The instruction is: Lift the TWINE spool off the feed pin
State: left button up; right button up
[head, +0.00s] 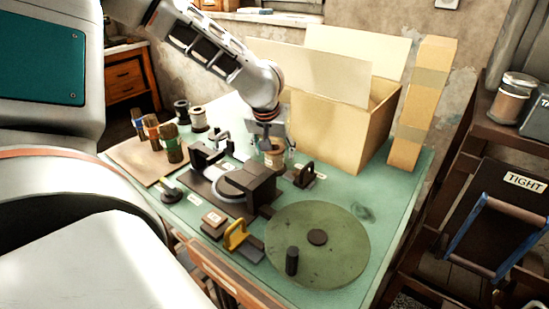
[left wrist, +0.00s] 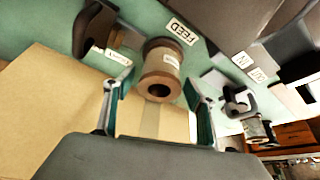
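A brown wooden spool with pale winding (head: 275,158) stands at the back of the press on the green table, in front of the cardboard box. The left wrist view shows its round end with a dark hole and a small label on its side (left wrist: 161,66), too small to read. A FEED label (left wrist: 182,32) lies beside it. The feed pin itself is hidden. My left gripper (head: 274,146) points down over the spool. Its teal fingers (left wrist: 159,100) are spread apart, with the spool's end in line with the gap. My right gripper is out of view.
The dark press (head: 262,184) is close in front of the spool. An open cardboard box (head: 335,132) stands just behind. A dark bracket (head: 304,175) is to the right, and a large green disc (head: 340,245) is nearer. Several spools stand at the left.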

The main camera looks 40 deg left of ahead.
pick_arm(q)
jog(key=c, duration=1)
jog(key=shift+o, duration=0.3)
jog(key=shift+r, duration=0.1)
